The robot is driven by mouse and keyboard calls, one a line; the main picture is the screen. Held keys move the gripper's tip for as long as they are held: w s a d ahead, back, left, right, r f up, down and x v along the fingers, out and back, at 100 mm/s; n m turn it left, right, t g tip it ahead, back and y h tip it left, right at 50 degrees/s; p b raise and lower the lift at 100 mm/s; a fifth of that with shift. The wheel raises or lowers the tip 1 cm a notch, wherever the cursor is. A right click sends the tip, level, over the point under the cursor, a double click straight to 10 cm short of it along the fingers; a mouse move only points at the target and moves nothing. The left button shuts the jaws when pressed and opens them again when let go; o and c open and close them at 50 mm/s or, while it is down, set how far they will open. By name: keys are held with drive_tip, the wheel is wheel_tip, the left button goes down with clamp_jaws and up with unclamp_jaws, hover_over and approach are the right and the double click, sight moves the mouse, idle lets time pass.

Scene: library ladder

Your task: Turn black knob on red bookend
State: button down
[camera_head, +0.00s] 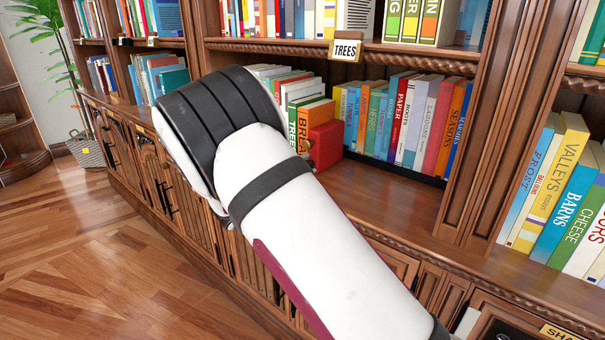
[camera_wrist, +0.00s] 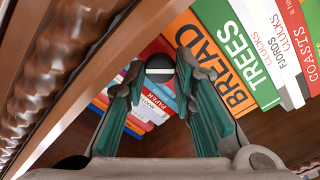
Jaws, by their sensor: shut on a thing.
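The red bookend (camera_head: 325,145) stands on the shelf beside an orange book in the head view, partly covered by my arm. In the wrist view, the round black knob (camera_wrist: 160,63) with a pale line across it sits between the fingertips of my gripper (camera_wrist: 160,70). The gripper is shut on the knob, with the teal finger pads on either side. A red surface (camera_wrist: 183,28) shows behind the knob. In the head view my arm hides the gripper and most of the knob's surroundings.
Upright books (camera_head: 405,120) fill the shelf right of the bookend. The orange book (camera_wrist: 228,75) and a green book (camera_wrist: 245,50) stand close to my right finger in the wrist view. A carved wooden shelf edge (camera_wrist: 55,70) runs along the left. The shelf front (camera_head: 385,190) is bare.

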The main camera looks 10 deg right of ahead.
drive_tip(key=m+b, duration=0.3)
drive_tip(key=m, duration=0.1)
drive_tip(key=shift+f+m+b, duration=0.2)
drive_tip(key=shift+m+b, duration=0.1)
drive_tip(key=shift+b, duration=0.05)
drive_tip(key=m+b, duration=0.3)
drive_tip(key=shift+r, duration=0.1)
idle(0.3)
drive_tip(key=c, duration=1.4)
unclamp_jaws()
drive_tip(key=shift+s, duration=0.1)
drive_tip(key=shift+o, duration=0.2)
